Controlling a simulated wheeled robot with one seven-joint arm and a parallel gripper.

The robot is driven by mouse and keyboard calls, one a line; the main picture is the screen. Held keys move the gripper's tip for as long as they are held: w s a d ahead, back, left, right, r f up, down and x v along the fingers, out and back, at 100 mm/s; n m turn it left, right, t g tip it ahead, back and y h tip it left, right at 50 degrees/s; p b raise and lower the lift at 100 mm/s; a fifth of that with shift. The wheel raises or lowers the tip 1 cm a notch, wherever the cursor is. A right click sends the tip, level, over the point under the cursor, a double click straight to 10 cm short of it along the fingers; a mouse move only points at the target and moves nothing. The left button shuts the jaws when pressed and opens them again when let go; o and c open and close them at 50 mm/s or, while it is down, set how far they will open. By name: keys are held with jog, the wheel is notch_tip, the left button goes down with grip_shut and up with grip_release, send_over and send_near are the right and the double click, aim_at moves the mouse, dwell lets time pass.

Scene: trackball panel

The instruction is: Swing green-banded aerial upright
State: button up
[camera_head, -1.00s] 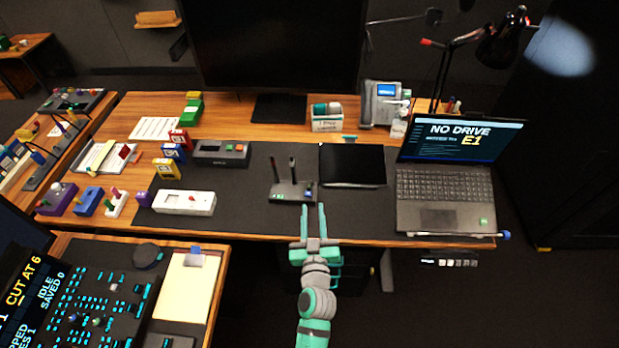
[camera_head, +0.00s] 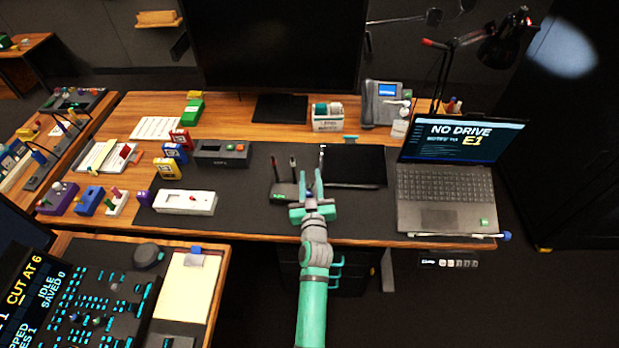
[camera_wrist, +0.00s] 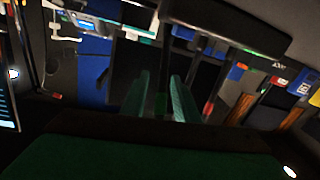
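A small black router (camera_head: 281,192) sits on the dark desk mat, partly hidden behind my gripper in the head view. Two dark aerials stand up from it, a left one (camera_head: 276,171) and one beside it (camera_head: 293,166). My gripper (camera_head: 311,177) is over the router's right end, its two teal fingers apart and pointing away toward the monitor. In the wrist view the fingers (camera_wrist: 160,92) are apart, with a dark upright shape showing a dull green patch (camera_wrist: 160,104) between them. I cannot tell whether either finger touches it. A red-marked dark piece (camera_wrist: 208,108) shows right of the fingers.
A black tablet-like pad (camera_head: 352,166) lies just right of my gripper, and an open laptop (camera_head: 443,205) stands further right.

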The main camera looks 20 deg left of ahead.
jog(key=shift+w+a, duration=0.15)
grip_shut()
jog(key=shift+w, duration=0.15)
dwell(0.4)
jog(key=shift+a, duration=0.1)
jog(key=shift+d, duration=0.2)
dwell(0.6)
